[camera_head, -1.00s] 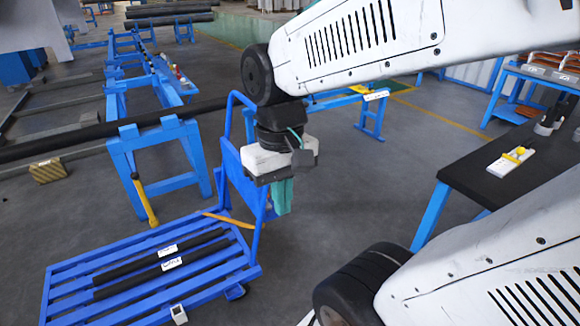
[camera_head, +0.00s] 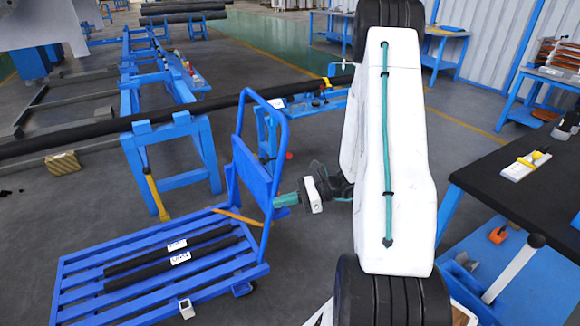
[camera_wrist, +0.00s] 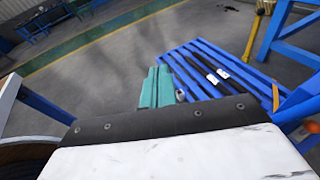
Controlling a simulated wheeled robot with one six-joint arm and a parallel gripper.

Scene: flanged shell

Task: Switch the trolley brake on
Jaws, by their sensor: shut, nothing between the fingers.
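The blue trolley (camera_head: 75,268) has a slatted deck and an upright handle frame with a panel (camera_head: 250,170). The wrist view shows the deck (camera_wrist: 260,78) right of my fingers. An orange-yellow bar (camera_head: 236,216) lies across the deck's handle end; I cannot tell if it is the brake. A small white box-like part (camera_head: 186,308) sits at the deck's front edge. My gripper (camera_head: 276,202) is level, its shut teal fingers pointing left at the handle frame's lower right. Contact is unclear. The fingers (camera_wrist: 157,86) also show empty in the wrist view.
Two black bars (camera_head: 150,264) with white labels lie on the deck. A yellow-handled tool (camera_head: 155,195) leans by a blue stand (camera_head: 190,128) behind. A black-topped table (camera_head: 490,190) stands right. Grey floor is open between trolley and table.

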